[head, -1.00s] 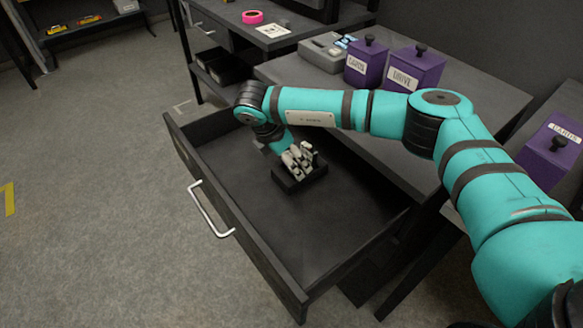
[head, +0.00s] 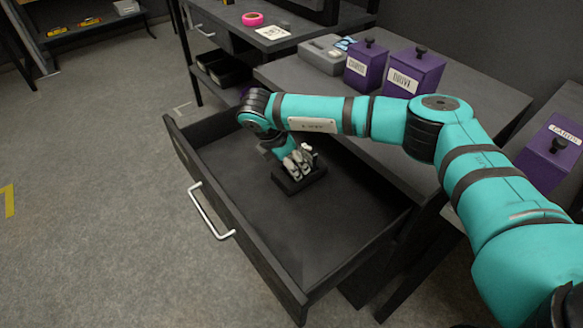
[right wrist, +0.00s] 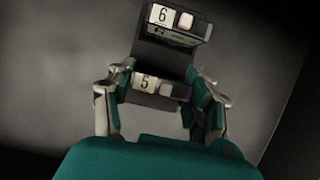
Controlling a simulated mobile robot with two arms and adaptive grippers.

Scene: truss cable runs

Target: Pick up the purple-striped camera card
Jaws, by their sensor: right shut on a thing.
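A small dark holder (head: 300,184) with number labels sits on the floor of the open drawer (head: 265,232). My right gripper (head: 300,160) reaches down into the drawer at this holder. In the right wrist view, my right gripper (right wrist: 160,84) has its fingers on both sides of a small card (right wrist: 172,90) beside the label 5. A faint purple tint shows at the card's right end, but the stripe is not clear. The label 6 and a pale square piece (right wrist: 185,20) are beyond it. The fingers partly hide the card. My left gripper is not in view.
The drawer's front wall with its pale handle (head: 210,212) stands toward the left. Purple boxes (head: 415,70) and a grey device (head: 322,53) stand on the tabletop behind. The drawer's near part is clear.

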